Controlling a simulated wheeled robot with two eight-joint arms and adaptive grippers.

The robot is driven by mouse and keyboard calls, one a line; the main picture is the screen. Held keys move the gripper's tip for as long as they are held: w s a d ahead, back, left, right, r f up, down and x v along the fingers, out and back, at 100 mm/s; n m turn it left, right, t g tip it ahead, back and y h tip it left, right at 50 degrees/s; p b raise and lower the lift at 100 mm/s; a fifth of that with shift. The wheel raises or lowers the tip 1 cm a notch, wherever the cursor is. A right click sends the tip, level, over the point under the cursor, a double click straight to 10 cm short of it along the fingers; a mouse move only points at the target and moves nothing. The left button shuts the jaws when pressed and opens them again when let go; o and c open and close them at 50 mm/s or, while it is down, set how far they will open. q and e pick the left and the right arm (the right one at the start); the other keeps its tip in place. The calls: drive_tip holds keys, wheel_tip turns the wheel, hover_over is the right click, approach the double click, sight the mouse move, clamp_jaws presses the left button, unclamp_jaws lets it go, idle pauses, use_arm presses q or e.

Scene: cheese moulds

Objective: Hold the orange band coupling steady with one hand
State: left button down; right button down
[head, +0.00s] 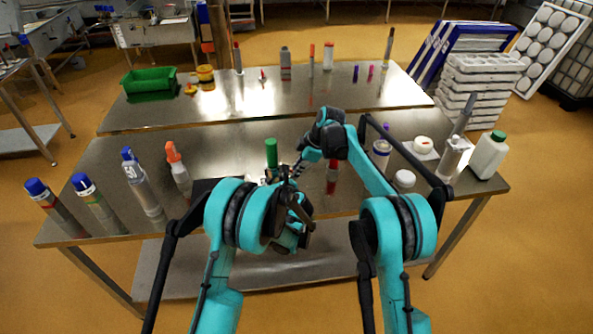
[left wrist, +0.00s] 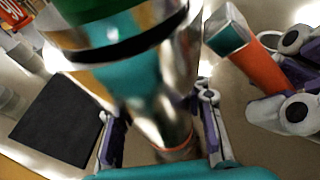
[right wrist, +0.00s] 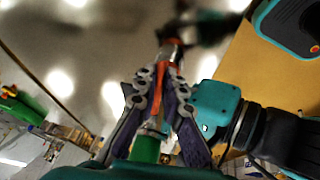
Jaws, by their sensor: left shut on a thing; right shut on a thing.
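My left gripper (left wrist: 160,125) is shut on a shiny metal cylinder with an orange band, the orange band coupling (left wrist: 178,150). Its near end, by a black ring and green top, is large and blurred in the left wrist view. My right gripper (right wrist: 160,92) is shut on an orange piece with a green end (right wrist: 147,148); the orange piece also shows in the left wrist view (left wrist: 258,68). In the head view both grippers meet low over the near table, largely hidden by my arms, with a green upright part (head: 271,152) between them. I cannot tell whether the held pieces touch.
The near steel table (head: 105,160) carries spray bottles (head: 178,168) at left and a green-capped white bottle (head: 489,155) at right. A black mat (left wrist: 58,120) lies beside the left gripper. A second table (head: 330,95) with a green crate (head: 149,79) stands behind.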

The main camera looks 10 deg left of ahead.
drive_tip(key=shift+r+h, duration=0.1)
drive_tip(key=shift+h, duration=0.3)
drive_tip(key=shift+d+r+n+t+h, duration=0.15)
drive_tip(key=shift+r+t+h, duration=0.3)
drive_tip(key=shift+h, duration=0.75)
drive_tip(key=shift+d+r+n+t+h, duration=0.2)
drive_tip(key=shift+r+h, duration=0.3)
drive_tip(key=shift+h, duration=0.7)
drive_tip(key=shift+a, duration=0.15)
drive_tip(key=c, duration=1.6)
unclamp_jaws()
drive_tip(key=v, duration=1.2)
